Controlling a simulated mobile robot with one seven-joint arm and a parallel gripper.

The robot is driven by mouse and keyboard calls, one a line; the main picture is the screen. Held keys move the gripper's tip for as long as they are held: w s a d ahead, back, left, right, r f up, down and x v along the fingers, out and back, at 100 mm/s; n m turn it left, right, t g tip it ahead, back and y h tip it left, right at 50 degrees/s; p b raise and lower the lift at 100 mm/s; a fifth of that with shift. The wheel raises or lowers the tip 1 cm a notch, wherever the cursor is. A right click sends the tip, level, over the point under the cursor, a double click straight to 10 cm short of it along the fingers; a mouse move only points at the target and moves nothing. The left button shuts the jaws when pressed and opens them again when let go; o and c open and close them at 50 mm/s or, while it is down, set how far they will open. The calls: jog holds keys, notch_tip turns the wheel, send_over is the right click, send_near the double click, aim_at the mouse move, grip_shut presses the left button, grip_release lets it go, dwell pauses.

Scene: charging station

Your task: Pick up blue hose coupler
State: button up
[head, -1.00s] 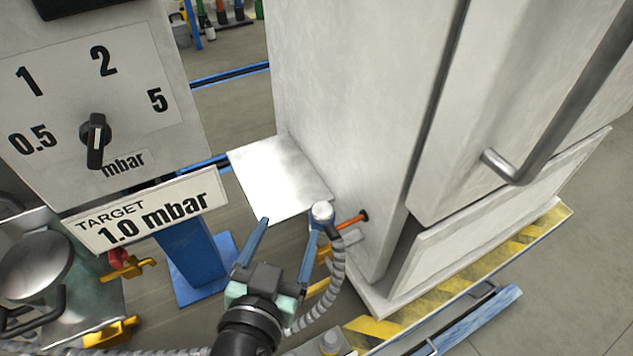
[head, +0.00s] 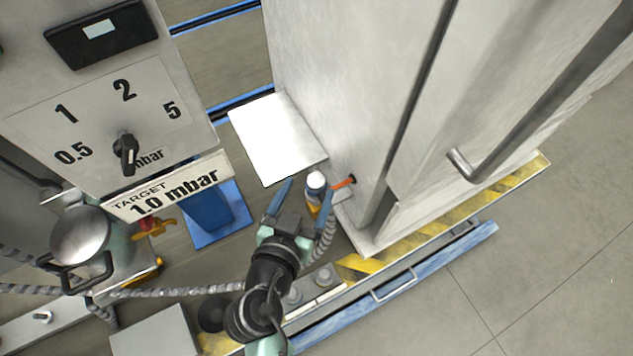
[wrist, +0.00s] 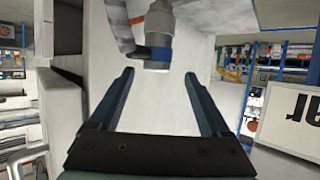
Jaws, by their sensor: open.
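The blue hose coupler (head: 316,181) shows in the head view as a short cylinder with a pale silver top, beside the white cabinet. In the wrist view the coupler (wrist: 158,35) is a grey metal body with a blue band near its lower end. A grey ribbed hose (wrist: 118,25) joins it. My gripper (head: 304,192) is open and close to the coupler. In the wrist view my gripper (wrist: 158,75) has nothing between its fingers, and the coupler appears just beyond the fingertips, roughly centred.
The white cabinet (head: 340,110) stands right of the coupler, with an orange rod (head: 343,183) sticking out. A pale shelf plate (head: 275,138) lies behind. The dial panel (head: 90,120) with its 1.0 mbar target sign (head: 165,190) is at left. Open floor (head: 540,260) lies at right.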

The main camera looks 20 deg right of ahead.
aim_at(318, 174)
jog(key=p+x, duration=0.1)
jog(key=x, duration=0.6)
jog(key=shift+d, duration=0.3)
grip_shut()
